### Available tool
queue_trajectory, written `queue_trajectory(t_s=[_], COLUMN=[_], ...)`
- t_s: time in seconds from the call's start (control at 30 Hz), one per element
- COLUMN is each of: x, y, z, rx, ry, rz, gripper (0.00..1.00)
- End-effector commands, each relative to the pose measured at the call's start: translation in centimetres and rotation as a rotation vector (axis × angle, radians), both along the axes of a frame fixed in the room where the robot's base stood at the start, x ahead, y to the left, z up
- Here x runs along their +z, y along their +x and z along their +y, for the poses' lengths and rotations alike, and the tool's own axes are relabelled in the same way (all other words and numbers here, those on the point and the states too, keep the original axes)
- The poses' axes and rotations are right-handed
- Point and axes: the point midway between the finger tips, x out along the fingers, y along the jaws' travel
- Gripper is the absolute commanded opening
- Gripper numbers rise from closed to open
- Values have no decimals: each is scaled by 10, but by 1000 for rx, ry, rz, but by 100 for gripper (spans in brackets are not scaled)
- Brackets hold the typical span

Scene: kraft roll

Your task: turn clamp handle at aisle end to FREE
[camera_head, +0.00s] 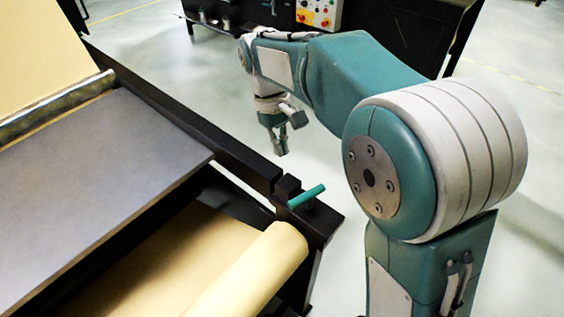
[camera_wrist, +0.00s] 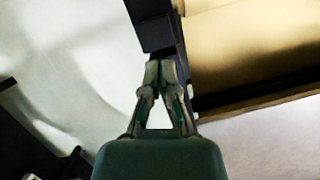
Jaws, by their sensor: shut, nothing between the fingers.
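The clamp handle (camera_head: 306,196) is a short teal bar on a black clamp block (camera_head: 287,187), at the end of the black side rail by the kraft roll. It slants up to the right in the head view. I cannot read any FREE marking. My gripper (camera_head: 281,147) hangs above and beyond the handle, apart from it, beside the rail. In the wrist view my gripper (camera_wrist: 162,66) has its fingertips together with nothing between them. The handle is not clearly visible in the wrist view. The kraft roll (camera_head: 255,270) lies just below the handle.
A dark table plate (camera_head: 110,170) lies left of the black rail (camera_head: 180,110). A metal roller (camera_head: 55,105) runs at the far left. A control panel (camera_head: 318,14) with coloured buttons stands at the back. Pale floor (camera_head: 200,70) is open beyond the rail.

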Motion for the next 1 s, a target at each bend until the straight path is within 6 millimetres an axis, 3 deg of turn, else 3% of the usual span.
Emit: queue_trajectory(t_s=[0.23,0.77,0.87,1.0], x=[24,27,34,49], y=[6,6,0,-18], z=[8,5,-6,-38], rx=[3,-2,-27,-105], ry=[-2,0,14,56], rz=[1,-3,-32,-123], gripper=[0,0,0,0])
